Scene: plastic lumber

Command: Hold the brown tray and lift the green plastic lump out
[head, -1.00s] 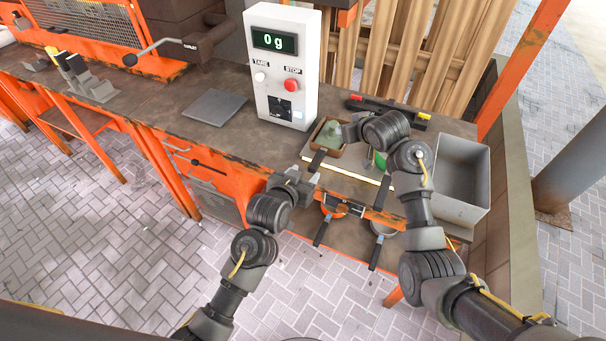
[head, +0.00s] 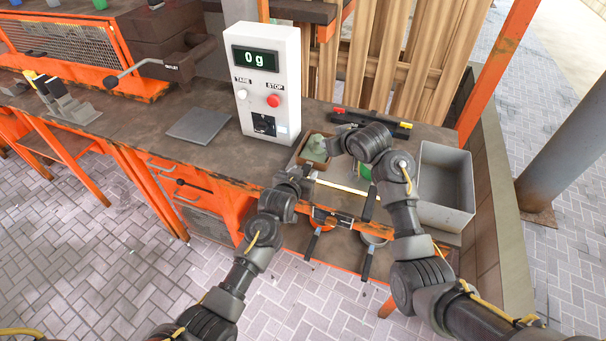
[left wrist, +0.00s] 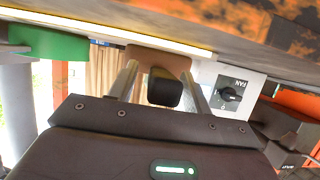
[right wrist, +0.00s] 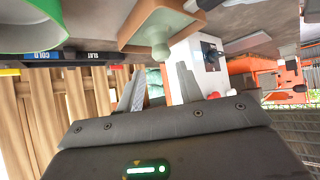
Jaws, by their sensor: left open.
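The small brown tray (head: 302,154) stands on the bench below the scale, and the grey-green plastic lump (head: 315,148) sits in it. My left gripper (head: 303,178) is at the tray's front side. In the left wrist view its open fingers (left wrist: 163,80) stand on either side of a black handle (left wrist: 163,93), with the brown tray (left wrist: 158,60) behind it. My right gripper (head: 334,146) is just right of the lump. In the right wrist view its fingers (right wrist: 158,75) are apart and empty, near the lump (right wrist: 158,38) and tray (right wrist: 140,28).
The white scale (head: 267,85) reads 0 g behind the tray. A grey bin (head: 446,185) stands at the right, and a green container (right wrist: 30,25) is close to my right gripper. A grey plate (head: 198,126) lies left. Pans (head: 374,240) hang at the front.

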